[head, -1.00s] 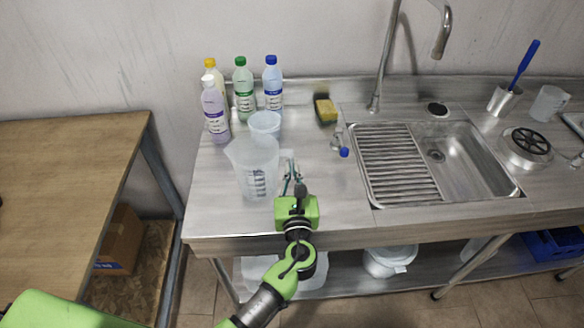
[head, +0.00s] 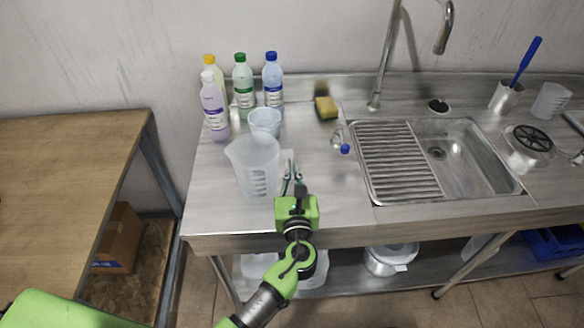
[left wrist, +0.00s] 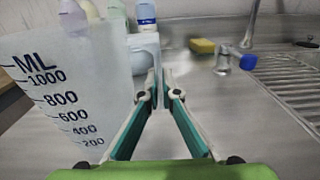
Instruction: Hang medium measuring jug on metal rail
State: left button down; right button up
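A large translucent measuring jug (head: 254,166) stands upright on the steel counter, marked to 1000 ML in the left wrist view (left wrist: 62,95). A smaller, bluish measuring jug (head: 265,121) stands behind it, and another clear jug (head: 550,100) is at the far right. I cannot tell which is the medium one. My left gripper (head: 292,172) is low over the counter, right of the large jug. Its fingers (left wrist: 160,82) look parted, near a pale part that seems to be that jug's handle; contact is unclear. No metal rail is clearly seen. My right gripper is not in view.
Several capped bottles (head: 243,85) stand at the back left. A sponge (head: 326,108), a small blue-tipped tap (head: 341,146) and a sink (head: 465,160) with a tall faucet (head: 386,50) are to the right. The counter before the sponge is mostly clear.

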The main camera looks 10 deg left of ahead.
pick_arm(q)
jog(key=c, duration=2.2)
grip_release()
jog(key=shift+s, duration=0.1)
jog(key=v, duration=1.2)
